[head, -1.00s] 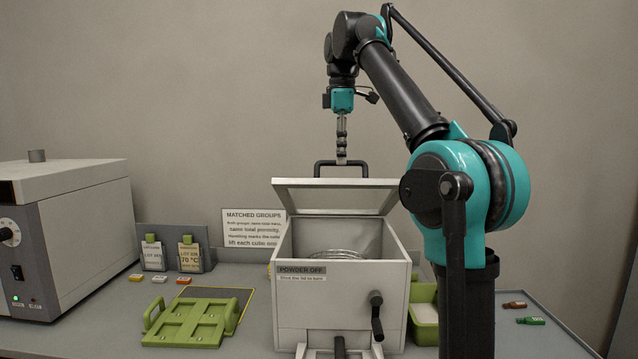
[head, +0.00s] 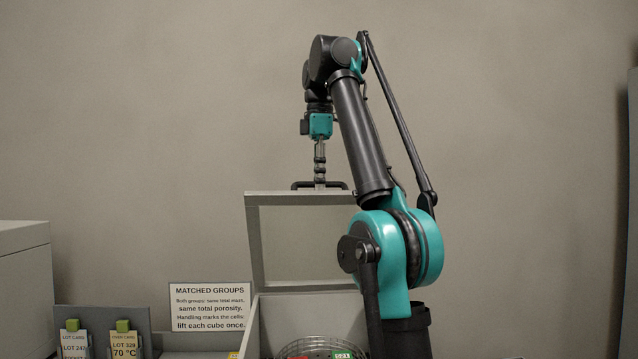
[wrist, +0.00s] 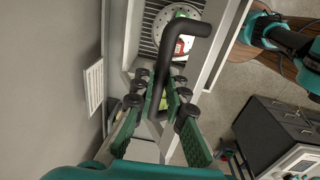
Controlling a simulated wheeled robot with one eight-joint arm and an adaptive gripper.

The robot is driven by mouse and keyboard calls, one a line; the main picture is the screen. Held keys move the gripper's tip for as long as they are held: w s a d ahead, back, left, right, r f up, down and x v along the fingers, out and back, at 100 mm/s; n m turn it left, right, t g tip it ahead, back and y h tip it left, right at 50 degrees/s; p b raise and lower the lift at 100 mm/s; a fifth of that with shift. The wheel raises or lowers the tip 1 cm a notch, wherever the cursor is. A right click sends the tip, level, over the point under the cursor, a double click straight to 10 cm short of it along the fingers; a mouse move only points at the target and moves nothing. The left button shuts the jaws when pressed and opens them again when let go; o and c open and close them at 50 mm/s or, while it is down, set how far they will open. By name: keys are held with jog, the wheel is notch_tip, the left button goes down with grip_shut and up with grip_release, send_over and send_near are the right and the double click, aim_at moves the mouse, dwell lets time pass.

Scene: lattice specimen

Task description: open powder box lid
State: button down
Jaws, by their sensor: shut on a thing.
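The powder box lid (head: 305,245) is a pale grey framed panel, raised to near upright at the back of the box (head: 252,330). Its black bar handle (head: 336,185) is at the top edge. My gripper (head: 320,182) is shut on this handle from above. In the wrist view the green fingers of my gripper (wrist: 158,105) are around the black handle (wrist: 166,62). Inside the open box, a round wire tray (head: 325,347) holds red and green labelled pieces. The box front is below the head view.
A white sign (head: 210,308) and a grey card holder (head: 110,325) with two lot cards stand left of the box. A grey machine (head: 25,275) is at the far left. The wall behind is bare.

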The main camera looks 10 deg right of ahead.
jog(key=shift+w+a+f, duration=0.1)
jog(key=shift+w, duration=0.05)
jog(key=c, duration=1.6)
grip_release()
jog(key=shift+w, duration=0.1)
jog(key=shift+o, duration=0.3)
jog(key=shift+s, duration=0.25)
